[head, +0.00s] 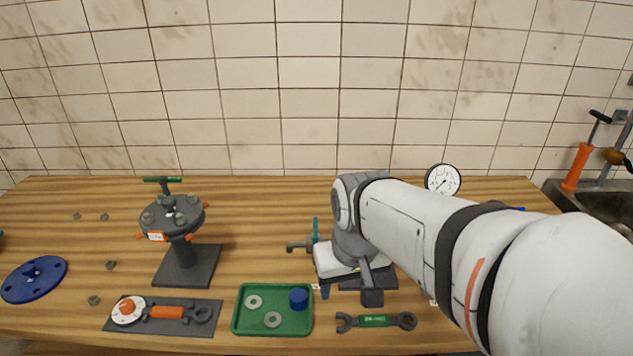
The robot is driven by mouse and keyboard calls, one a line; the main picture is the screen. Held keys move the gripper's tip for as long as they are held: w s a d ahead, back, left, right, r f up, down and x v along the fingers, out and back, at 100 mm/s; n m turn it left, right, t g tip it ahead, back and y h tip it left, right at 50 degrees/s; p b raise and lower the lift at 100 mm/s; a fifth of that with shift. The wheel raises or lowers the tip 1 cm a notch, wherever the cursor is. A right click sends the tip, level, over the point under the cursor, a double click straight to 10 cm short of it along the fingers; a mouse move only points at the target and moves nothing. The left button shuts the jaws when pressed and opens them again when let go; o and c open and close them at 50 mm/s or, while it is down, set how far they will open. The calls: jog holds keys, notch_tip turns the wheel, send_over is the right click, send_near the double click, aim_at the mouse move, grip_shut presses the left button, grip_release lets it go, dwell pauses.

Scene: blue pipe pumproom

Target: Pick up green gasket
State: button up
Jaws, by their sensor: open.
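No clearly green gasket stands out in the head view. Two pale ring-shaped gaskets, one at the upper left (254,302) and one at the lower middle (272,320), lie flat and apart in the green tray (235,323). Their tint is too faint to tell which is green. A blue cylindrical piece (298,298) stands in the tray's right part. My gripper (350,290) points down, to the right of the tray and apart from it. It is open; I see nothing held in it, though my arm hides part of the bench behind it.
A green-labelled wrench (376,321) lies right of the tray. A dark plate with orange-handled tool (165,313) lies left. A flanged valve stand (183,255) rises behind. A blue flange (35,279) lies far left. A gauge (442,180) and sink (606,205) are at right.

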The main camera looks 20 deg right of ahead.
jog(key=w+d+r+m+g+p, duration=0.25)
jog(key=w+d+r+p, duration=0.3)
jog(key=w+d, duration=0.45)
jog(key=f, duration=0.4)
jog(key=d+f+p, duration=0.1)
jog(key=f, duration=0.1)
jog(key=shift+w, duration=0.1)
jog(key=shift+c, duration=0.2)
jog(key=c, duration=1)
